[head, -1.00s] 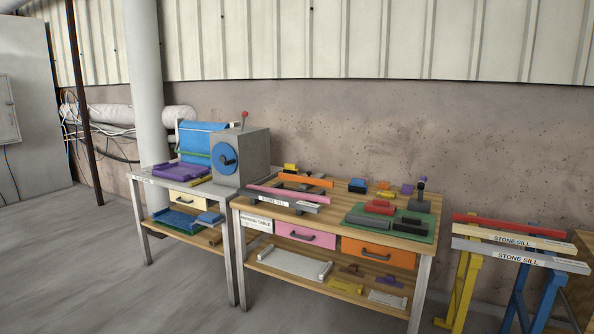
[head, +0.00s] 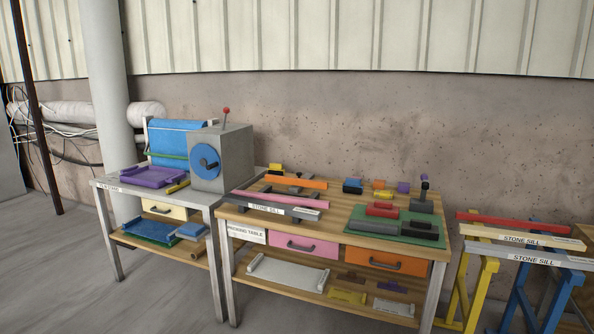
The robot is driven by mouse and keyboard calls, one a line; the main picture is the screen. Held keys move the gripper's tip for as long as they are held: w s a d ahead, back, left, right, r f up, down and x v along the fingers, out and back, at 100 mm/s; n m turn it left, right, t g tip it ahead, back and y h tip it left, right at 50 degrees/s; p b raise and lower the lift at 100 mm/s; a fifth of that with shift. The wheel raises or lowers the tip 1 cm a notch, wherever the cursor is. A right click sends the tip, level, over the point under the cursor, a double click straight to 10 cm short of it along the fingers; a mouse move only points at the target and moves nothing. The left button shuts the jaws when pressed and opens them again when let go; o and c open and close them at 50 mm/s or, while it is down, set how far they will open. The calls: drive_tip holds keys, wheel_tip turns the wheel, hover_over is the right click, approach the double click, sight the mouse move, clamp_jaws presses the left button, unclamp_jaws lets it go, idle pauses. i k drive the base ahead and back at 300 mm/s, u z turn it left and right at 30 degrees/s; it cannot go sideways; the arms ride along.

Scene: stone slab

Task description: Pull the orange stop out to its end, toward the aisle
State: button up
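A long orange bar (head: 296,182), which looks like the orange stop, lies across dark supports on the back left of the wooden marking table. A pink bar (head: 283,199) lies in front of it, then a grey bar labelled STONE SILL (head: 268,208). How the orange bar is mounted is too small to tell. An orange drawer (head: 386,263) with a dark handle is in the table's front right and looks shut. A pink drawer (head: 305,246) beside it also looks shut. My gripper is not in view.
A green mat (head: 362,226) with red and dark blocks lies on the table's right. A grey machine with a blue disc (head: 222,160) stands on the left bench. Yellow and blue trestles (head: 484,285) bearing sills stand at the right. Grey floor (head: 60,275) is open at the left front.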

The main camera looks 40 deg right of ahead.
sight(299, 181)
drive_tip(key=z, duration=0.35)
drive_tip(key=i, duration=1.15)
drive_tip(key=z, duration=0.5)
